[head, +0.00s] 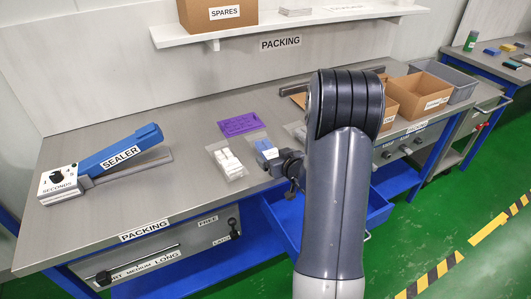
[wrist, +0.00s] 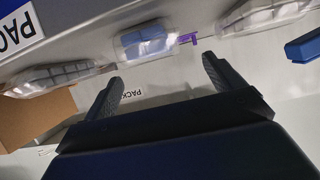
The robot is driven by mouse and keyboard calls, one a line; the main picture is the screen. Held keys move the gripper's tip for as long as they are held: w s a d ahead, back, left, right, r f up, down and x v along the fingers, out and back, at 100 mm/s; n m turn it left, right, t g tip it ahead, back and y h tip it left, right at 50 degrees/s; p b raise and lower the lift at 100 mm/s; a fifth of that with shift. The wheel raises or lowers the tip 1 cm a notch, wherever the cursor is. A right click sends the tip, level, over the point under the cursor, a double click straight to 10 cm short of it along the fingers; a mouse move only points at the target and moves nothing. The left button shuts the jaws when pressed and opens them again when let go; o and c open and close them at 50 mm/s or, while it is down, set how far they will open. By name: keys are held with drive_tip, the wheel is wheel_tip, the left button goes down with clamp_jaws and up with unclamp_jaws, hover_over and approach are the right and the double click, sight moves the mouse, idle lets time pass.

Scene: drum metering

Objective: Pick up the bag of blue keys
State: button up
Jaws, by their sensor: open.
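The bag of blue keys (head: 264,146) lies on the grey bench in the head view, right beside my gripper, which is partly hidden by my arm. In the wrist view the clear bag with blue keys (wrist: 146,42) lies ahead of my gripper (wrist: 162,70), roughly between the lines of its two fingers. The fingers are spread wide with nothing between them. I cannot tell the exact height of the fingertips above the bag.
A bag of white keys (head: 229,163) lies to the left and a bag of grey keys (wrist: 60,76) on the other side. A purple piece (head: 240,124) lies behind. A blue sealer (head: 122,158) stands at left. Cardboard boxes (head: 424,94) stand at right. An open blue drawer (head: 378,208) is below.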

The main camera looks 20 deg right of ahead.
sight(269, 150)
drive_tip(key=shift+d+p+x, duration=0.2)
drive_tip(key=shift+p+x, duration=0.2)
drive_tip(key=shift+x, duration=1.2)
drive_tip(key=shift+d+p+x, duration=0.2)
drive_tip(key=shift+p+x, duration=0.15)
drive_tip(key=shift+x, duration=1.25)
drive_tip(key=shift+c, duration=0.4)
drive_tip(key=shift+r, duration=0.1)
drive_tip(key=c, duration=1.1)
